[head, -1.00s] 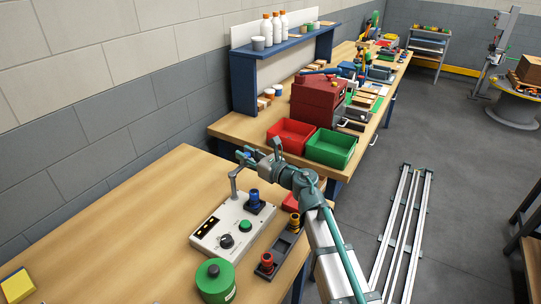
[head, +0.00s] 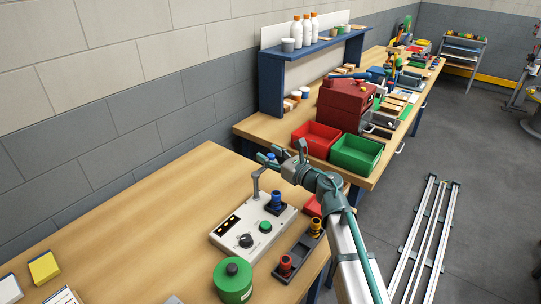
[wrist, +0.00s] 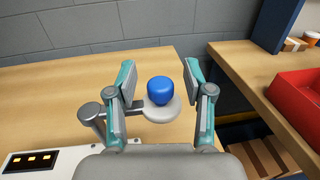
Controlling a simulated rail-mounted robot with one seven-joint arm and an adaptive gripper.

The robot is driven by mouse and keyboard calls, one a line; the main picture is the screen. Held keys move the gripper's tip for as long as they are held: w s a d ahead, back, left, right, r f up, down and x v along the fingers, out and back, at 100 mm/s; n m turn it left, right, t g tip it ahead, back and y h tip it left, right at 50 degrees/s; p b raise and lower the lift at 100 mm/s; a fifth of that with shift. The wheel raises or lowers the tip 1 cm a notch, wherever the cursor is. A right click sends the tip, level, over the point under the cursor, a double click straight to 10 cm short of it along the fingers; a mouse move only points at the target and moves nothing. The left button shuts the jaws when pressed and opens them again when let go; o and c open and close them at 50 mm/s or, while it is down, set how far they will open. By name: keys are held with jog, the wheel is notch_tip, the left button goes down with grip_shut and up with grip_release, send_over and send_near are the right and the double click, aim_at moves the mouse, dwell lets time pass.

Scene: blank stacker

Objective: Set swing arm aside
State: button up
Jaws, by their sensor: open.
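The swing arm (head: 257,184) is a grey post at the back of the white control box (head: 229,230), bent over at the top. In the wrist view, its horizontal arm (wrist: 126,107) ends in a round grey pad with a rounded blue piece (wrist: 160,90) on it. My gripper (wrist: 161,82) is open, with one finger on each side of the blue piece and gaps between. In the head view my gripper (head: 282,163) is at the swing arm's raised end, and the fingers partly hide it.
The control box carries a blue-topped part (head: 277,201), a green button (head: 265,226) and a black knob (head: 246,241). A dark holder (head: 300,251) and green canister (head: 233,284) stand in front. Red (head: 316,139) and green (head: 357,153) bins lie beyond. The bench's left is mostly clear.

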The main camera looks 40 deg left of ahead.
jog(key=s+d, duration=0.1)
jog(key=d, duration=1.1)
